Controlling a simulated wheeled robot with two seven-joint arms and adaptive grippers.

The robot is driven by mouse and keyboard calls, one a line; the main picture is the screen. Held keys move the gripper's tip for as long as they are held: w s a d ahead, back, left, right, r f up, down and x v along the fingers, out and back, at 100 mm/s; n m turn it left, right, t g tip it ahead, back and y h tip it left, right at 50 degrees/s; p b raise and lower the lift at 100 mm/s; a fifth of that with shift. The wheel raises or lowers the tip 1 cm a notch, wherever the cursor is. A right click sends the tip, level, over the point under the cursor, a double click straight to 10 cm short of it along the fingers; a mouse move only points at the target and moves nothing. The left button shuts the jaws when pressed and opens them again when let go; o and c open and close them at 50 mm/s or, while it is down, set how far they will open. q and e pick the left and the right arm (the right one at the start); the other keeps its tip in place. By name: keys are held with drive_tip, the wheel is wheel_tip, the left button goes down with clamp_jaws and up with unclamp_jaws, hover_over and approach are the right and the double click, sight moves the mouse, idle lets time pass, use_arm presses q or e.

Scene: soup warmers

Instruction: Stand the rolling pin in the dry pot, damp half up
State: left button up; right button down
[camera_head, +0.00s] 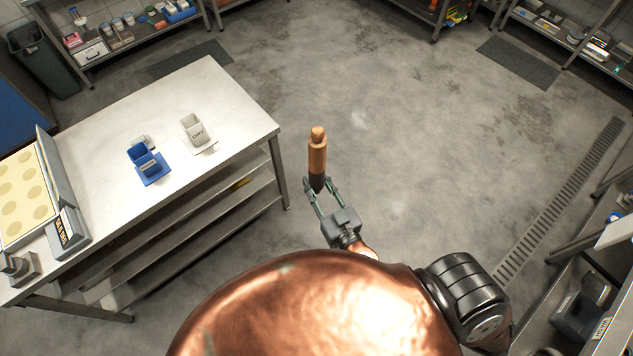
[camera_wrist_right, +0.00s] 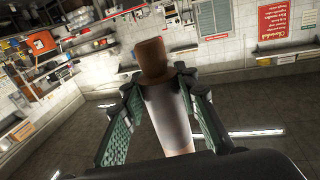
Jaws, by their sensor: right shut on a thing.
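The rolling pin (camera_head: 317,155) stands roughly upright in the head view, copper-brown above and dark at its lower end. My right gripper (camera_head: 319,189) is shut on that dark lower part and holds the pin over open floor, right of the table. In the right wrist view the pin (camera_wrist_right: 168,115) lies between both fingers, with a brown handle end at the top. The dry pot (camera_head: 192,124), a white square pot marked DRY, stands on a pale mat near the table's right end, apart from the pin. It looks empty. My left gripper is out of view.
A blue pot (camera_head: 140,153) on a blue mat stands left of the dry pot on the white table (camera_head: 95,125). A tray of round pale pieces (camera_head: 25,195) sits at the table's left end. Shelves line the walls. The floor (camera_head: 400,130) beyond the pin is clear.

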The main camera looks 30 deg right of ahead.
drive_tip(key=m+b, duration=0.2)
drive_tip(key=b, duration=0.1)
drive_tip(key=m+b, duration=0.1)
drive_tip(key=m, duration=0.1)
drive_tip(key=shift+f+b, duration=0.25)
drive_tip(key=shift+b, duration=0.1)
drive_tip(key=shift+m+b, duration=0.35)
drive_tip(key=shift+m, duration=0.05)
drive_tip(key=shift+r+m, duration=0.1)
drive_tip(key=shift+m, duration=0.2)
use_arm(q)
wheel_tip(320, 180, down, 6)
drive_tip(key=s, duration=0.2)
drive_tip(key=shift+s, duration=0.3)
use_arm(e)
drive_tip(key=shift+r, duration=0.15)
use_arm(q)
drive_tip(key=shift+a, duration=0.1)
